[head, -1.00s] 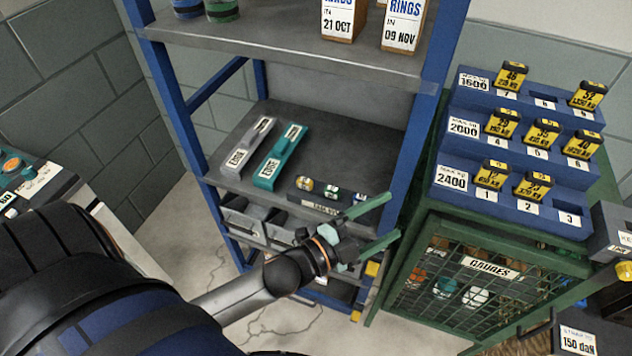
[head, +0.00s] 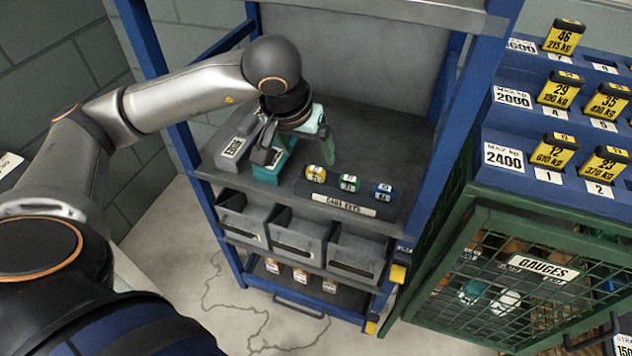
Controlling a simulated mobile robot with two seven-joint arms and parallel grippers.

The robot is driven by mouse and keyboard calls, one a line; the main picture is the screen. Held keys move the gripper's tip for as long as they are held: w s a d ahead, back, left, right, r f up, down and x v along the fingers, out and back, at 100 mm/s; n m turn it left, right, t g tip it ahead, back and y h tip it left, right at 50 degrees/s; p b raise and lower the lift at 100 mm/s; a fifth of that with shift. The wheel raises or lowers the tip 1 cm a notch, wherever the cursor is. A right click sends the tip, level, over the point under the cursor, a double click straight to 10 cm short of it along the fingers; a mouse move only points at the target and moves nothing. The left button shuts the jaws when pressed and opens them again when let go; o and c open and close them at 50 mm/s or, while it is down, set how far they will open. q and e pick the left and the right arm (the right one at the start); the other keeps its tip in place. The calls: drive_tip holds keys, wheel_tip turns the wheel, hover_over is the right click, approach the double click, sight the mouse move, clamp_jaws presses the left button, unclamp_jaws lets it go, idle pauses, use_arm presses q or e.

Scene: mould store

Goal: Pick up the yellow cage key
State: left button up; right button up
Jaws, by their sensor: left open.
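The yellow cage key (head: 316,174) is a small yellow and white block at the left end of a row on the dark shelf (head: 385,160). A green key (head: 349,183) and a blue key (head: 383,190) stand to its right, behind a "CAGE KEYS" label (head: 344,205). My left gripper (head: 297,154) is open and empty, pointing down above the shelf. It is just behind and left of the yellow key in the picture, apart from it. It partly hides the edge tools. My right gripper is not in view.
A grey edge tool (head: 232,148) and a teal one (head: 268,174) lie left of the keys. Blue rack posts (head: 462,115) flank the shelf, and an upper shelf (head: 400,12) lies above. Grey bins (head: 297,240) hang below. A green gauge cage (head: 500,270) stands right.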

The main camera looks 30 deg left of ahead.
use_arm(q)
approach(316, 170)
wheel_tip(316, 170, down, 3)
drive_tip(key=shift+w+f, duration=0.1)
drive_tip(key=shift+w, duration=0.1)
drive_tip(key=shift+w+x, duration=0.15)
drive_tip(key=shift+x, duration=1.4)
drive_tip(key=shift+w+x, duration=0.2)
drive_tip(key=shift+x, duration=1.3)
drive_tip(key=shift+a, duration=0.1)
drive_tip(key=shift+c, duration=0.2)
drive_tip(key=shift+y, duration=0.3)
clamp_jaws()
